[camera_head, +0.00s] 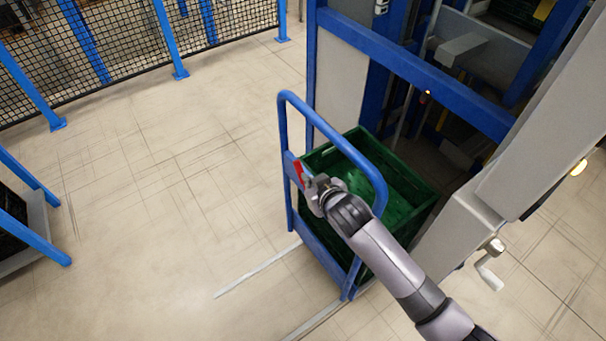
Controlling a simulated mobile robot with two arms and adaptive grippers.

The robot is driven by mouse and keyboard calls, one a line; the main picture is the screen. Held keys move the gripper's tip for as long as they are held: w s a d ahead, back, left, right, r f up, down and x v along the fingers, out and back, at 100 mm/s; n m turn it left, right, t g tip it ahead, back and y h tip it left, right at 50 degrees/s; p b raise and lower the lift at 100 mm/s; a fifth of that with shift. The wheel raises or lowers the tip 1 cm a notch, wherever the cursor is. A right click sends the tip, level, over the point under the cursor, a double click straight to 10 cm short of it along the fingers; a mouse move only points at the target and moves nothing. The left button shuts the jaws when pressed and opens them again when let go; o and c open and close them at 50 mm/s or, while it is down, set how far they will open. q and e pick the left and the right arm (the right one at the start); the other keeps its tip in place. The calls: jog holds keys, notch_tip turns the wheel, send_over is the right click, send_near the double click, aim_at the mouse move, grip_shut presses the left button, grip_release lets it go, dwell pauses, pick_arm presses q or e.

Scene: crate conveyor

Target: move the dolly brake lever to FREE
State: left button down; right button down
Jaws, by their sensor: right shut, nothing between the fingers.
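The dolly (284,135) is a blue tubular frame with a looped handle, standing beside the blue and grey machine. A small red brake lever (299,171) shows on the near side of its frame. My right gripper (314,190) is shut and empty, right at the lever, on its lower right. I cannot tell whether they touch. The gripper and wrist cover part of the lever's surroundings, and no FREE marking can be read. My left gripper is not in view.
A green crate (345,150) sits on the dolly behind the handle. The machine frame (410,65) stands close behind on the right, with a crank handle (490,275) on its near side. Mesh fencing (120,45) runs along the back left. Open tiled floor (150,220) lies to the left.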

aim_at(297, 171)
jog(key=x, duration=0.6)
jog(key=shift+w+a+f, duration=0.1)
jog(key=shift+w+f, duration=0.05)
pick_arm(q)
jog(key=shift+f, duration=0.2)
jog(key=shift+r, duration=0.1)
pick_arm(e)
jog(key=shift+w+a+g+p, duration=0.15)
jog(key=shift+w+g+p, duration=0.15)
jog(key=shift+p, duration=0.1)
jog(key=shift+w+a+g+h+p, duration=0.4)
jog(key=shift+w+p, duration=0.05)
jog(key=shift+p, duration=0.2)
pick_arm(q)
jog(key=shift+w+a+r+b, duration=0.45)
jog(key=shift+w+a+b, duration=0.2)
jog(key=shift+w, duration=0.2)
pick_arm(e)
jog(key=shift+g+h, duration=0.4)
jog(key=shift+g, duration=0.1)
jog(key=shift+a+x, duration=0.2)
jog(key=shift+x, duration=0.7)
jog(key=shift+a+x, duration=0.2)
jog(key=shift+x, duration=0.75)
jog(key=shift+a+x, duration=0.2)
jog(key=shift+x, duration=0.7)
